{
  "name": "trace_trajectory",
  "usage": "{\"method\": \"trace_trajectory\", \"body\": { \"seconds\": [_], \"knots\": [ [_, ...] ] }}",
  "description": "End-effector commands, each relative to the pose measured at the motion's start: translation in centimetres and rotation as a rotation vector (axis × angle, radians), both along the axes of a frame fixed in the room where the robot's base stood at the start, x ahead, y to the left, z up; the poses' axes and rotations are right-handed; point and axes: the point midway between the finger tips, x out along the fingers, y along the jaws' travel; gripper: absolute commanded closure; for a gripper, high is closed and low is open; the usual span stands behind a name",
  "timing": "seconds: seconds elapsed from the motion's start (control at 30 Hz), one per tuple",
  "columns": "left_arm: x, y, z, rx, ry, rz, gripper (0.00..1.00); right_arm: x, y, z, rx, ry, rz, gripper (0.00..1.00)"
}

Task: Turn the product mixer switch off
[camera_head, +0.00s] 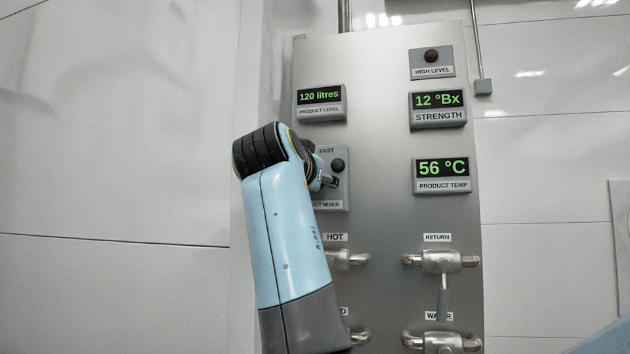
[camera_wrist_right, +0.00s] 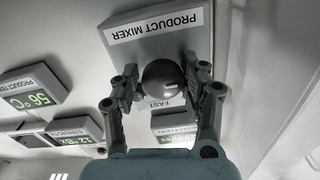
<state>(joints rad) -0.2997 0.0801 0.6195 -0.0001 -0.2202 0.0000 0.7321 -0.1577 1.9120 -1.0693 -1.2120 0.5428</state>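The product mixer switch plate (camera_head: 340,200) is on the left of the steel panel, partly hidden behind my right arm. A round dark part (camera_head: 338,165) shows under its "FAST" label. In the right wrist view the plate (camera_wrist_right: 140,48) appears upside down, with a dark round knob (camera_wrist_right: 162,80) near "FAST". My right gripper (camera_head: 329,181) is at the plate. In the wrist view its open fingers (camera_wrist_right: 162,74) stand on either side of the knob; I cannot tell whether they touch it. The knob's exact setting is unclear. My left gripper is out of view.
The steel panel (camera_head: 385,130) also carries the product level display (camera_head: 320,97), strength display (camera_head: 438,108), product temp display (camera_head: 442,172) and high level lamp (camera_head: 431,56). Valves for hot (camera_head: 350,259) and return (camera_head: 440,262) are below. The wall left of the panel is bare.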

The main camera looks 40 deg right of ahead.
Motion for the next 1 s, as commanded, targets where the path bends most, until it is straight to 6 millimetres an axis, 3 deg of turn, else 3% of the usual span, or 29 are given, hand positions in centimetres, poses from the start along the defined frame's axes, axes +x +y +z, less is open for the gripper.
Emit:
{"method": "trace_trajectory", "body": {
  "seconds": [0.77, 1.0],
  "knots": [
    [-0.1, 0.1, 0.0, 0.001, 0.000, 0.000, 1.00, 0.2, 0.2, 0.1, 0.005, -0.008, 0.009, 0.37],
    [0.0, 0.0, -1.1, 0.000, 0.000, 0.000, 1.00, 0.2, 0.2, -0.1, 0.120, -0.144, 0.009, 0.37]
  ]
}}
